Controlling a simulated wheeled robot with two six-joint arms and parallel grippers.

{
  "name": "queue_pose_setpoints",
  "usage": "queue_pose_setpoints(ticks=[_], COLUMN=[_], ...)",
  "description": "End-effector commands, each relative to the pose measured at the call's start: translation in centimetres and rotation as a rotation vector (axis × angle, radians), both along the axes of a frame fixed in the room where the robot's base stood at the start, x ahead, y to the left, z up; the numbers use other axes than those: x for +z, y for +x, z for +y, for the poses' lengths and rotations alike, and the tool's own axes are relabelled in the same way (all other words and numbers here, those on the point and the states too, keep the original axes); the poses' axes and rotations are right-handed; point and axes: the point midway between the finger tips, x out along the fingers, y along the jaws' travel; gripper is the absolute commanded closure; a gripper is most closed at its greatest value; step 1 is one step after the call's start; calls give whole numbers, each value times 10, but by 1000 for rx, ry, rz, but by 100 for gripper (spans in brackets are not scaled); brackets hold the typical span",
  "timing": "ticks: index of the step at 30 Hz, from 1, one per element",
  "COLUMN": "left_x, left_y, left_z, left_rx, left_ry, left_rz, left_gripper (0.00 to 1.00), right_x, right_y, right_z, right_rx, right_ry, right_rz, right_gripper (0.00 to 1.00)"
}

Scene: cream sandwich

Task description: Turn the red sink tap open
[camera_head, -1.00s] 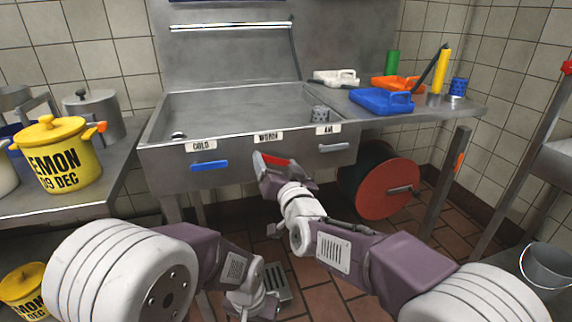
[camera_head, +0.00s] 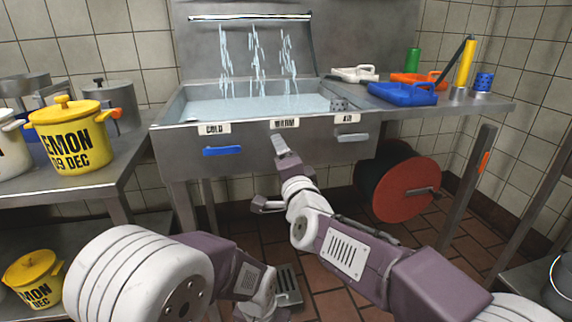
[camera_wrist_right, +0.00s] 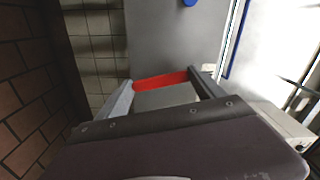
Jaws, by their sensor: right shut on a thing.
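In the right wrist view the red tap handle (camera_wrist_right: 161,81) on the sink front lies between the two fingers of my right gripper (camera_wrist_right: 164,90), which is shut on it. In the head view this gripper (camera_head: 281,146) is at the sink front, just below the WARM label (camera_head: 285,123), and hides the red handle. Water streams (camera_head: 257,65) fall from the pipe (camera_head: 250,17) at the back into the metal sink (camera_head: 163,116), and water covers its bottom. My left arm hangs low at the bottom; its gripper is not in view.
A blue handle (camera_head: 222,151) under COLD is left of my gripper, and a grey handle (camera_head: 352,137) under AIR is right. A red hose reel (camera_head: 400,189) hangs below the right counter. Blue, orange and white trays are on the right counter.

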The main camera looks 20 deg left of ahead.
Motion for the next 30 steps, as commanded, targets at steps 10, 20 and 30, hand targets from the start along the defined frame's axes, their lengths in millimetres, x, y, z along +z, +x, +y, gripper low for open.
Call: queue_pose_setpoints(ticks=[10, 20, 30], left_x=[-13, -15, -15], left_y=[0, 0, 0], left_z=[0, 0, 0], left_rx=[0, 0, 0], left_ry=[0, 0, 0], left_rz=[0, 0, 0], left_gripper=[64, 64, 64], right_x=[-3, -3, -2], right_y=[-4, -5, -5], right_z=[5, 7, 7], right_rx=[2, 1, 1], right_ry=[160, 216, 221], right_rz=[111, 150, 155], right_gripper=[95, 95, 95])
